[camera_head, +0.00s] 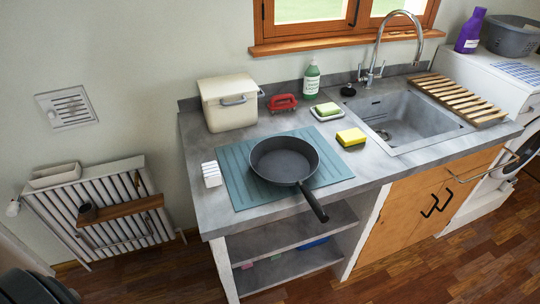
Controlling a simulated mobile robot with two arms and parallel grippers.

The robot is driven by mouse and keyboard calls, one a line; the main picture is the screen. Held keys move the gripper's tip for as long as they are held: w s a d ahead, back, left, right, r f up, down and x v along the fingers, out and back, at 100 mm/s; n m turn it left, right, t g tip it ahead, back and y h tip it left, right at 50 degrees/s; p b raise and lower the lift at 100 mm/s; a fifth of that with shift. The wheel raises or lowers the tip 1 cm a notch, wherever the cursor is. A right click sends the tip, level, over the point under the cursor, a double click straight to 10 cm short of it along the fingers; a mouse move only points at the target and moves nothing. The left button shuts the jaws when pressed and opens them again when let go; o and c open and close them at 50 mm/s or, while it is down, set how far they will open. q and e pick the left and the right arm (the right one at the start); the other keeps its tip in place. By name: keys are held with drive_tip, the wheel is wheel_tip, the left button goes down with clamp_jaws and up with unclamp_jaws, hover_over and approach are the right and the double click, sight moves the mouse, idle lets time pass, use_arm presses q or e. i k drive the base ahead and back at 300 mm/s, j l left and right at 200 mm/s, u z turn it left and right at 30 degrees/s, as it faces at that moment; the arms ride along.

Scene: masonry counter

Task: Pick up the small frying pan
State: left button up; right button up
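The small frying pan (283,162) is dark grey and sits upright on a teal mat (238,191) on the counter. Its handle (314,204) points toward the front right and sticks out past the counter's front edge. The pan looks empty and nothing covers it. Neither of my grippers is in view.
A white brush-like block (211,174) lies left of the mat. A yellow sponge (351,137), a green soap on a dish (327,110), a red-handled item (283,103) and a cream bin (228,106) stand behind. The sink (412,116) is right. Shelves (285,236) lie below.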

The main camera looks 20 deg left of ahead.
sight(282, 160)
drive_tip(key=i+u, duration=0.5)
drive_tip(key=i+l+u, duration=0.45)
drive_tip(key=i, duration=0.2)
drive_tip(key=u, duration=0.75)
drive_tip(key=k+l+u, duration=0.15)
drive_tip(key=l+u, duration=0.15)
drive_tip(key=l, duration=0.15)
drive_tip(key=k+l+u, duration=0.3)
drive_tip(key=l, duration=0.15)
drive_tip(key=k+l+u, duration=0.15)
drive_tip(key=l+u, duration=0.2)
